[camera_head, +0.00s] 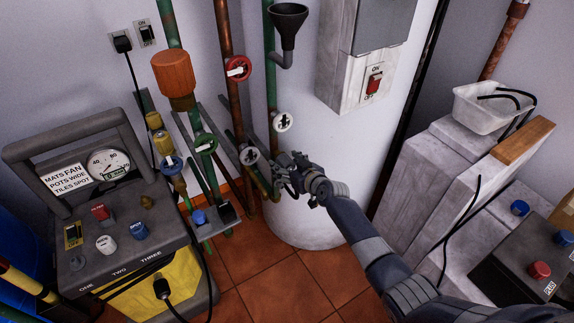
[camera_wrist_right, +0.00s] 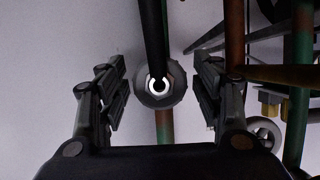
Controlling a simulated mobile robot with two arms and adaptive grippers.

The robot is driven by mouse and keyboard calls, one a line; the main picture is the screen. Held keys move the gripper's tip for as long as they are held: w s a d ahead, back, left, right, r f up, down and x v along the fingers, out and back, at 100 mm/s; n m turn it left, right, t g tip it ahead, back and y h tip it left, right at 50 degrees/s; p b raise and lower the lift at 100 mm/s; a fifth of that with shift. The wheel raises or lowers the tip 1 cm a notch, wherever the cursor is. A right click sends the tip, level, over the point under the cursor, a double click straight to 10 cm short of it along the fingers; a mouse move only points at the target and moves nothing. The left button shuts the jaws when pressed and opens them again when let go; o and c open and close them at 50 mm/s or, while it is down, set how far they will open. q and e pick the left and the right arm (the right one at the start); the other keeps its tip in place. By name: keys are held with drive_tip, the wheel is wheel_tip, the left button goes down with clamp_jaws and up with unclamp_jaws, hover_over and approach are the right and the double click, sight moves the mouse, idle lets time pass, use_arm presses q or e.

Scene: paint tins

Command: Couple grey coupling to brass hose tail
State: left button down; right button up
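My right gripper (camera_head: 287,172) is in front of the pipes by the white cylinder. In the wrist view its two fingers (camera_wrist_right: 160,92) are spread apart. Between them, with a gap on both sides, shows a round grey part (camera_wrist_right: 145,97) with a bright ring at its centre, probably the grey coupling. A dark bar or hose (camera_wrist_right: 153,30) runs up from it. I cannot tell how far it is from the fingers. A small brass fitting (camera_head: 147,201) stands on the grey machine's top; I cannot tell whether it is the brass hose tail. My left gripper is out of view.
A black funnel (camera_head: 288,25) hangs above. The gauge machine (camera_head: 112,240) stands left. A grey tray (camera_head: 490,108) sits right. Tiled floor (camera_head: 265,285) is clear.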

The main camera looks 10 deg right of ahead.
drive_tip(key=shift+s, duration=0.1)
drive_tip(key=shift+s, duration=0.15)
drive_tip(key=v, duration=1.1)
drive_tip(key=shift+s+d+r, duration=0.2)
drive_tip(key=s+d+f+m+g+h, duration=0.1)
drive_tip(key=s+f+g, duration=0.1)
drive_tip(key=s+f, duration=0.6)
drive_tip(key=s+d+f+g+h+p, duration=0.15)
drive_tip(key=s+f, duration=0.25)
drive_tip(key=f, duration=0.7)
drive_tip(key=s+d+f+m+g+h, duration=0.1)
drive_tip(key=s+d+f+g, duration=0.1)
drive_tip(key=s+f, duration=0.6)
drive_tip(key=s+f+g, duration=0.2)
drive_tip(key=s+f, duration=0.3)
drive_tip(key=s, duration=0.6)
drive_tip(key=s+f+g, duration=0.2)
drive_tip(key=s+f, duration=0.4)
drive_tip(key=s, duration=0.5)
drive_tip(key=s+d+f+g+h, duration=0.1)
drive_tip(key=s+f+g, duration=0.1)
drive_tip(key=s+f, duration=0.4)
drive_tip(key=s, duration=0.5)
drive_tip(key=shift+p, duration=0.35)
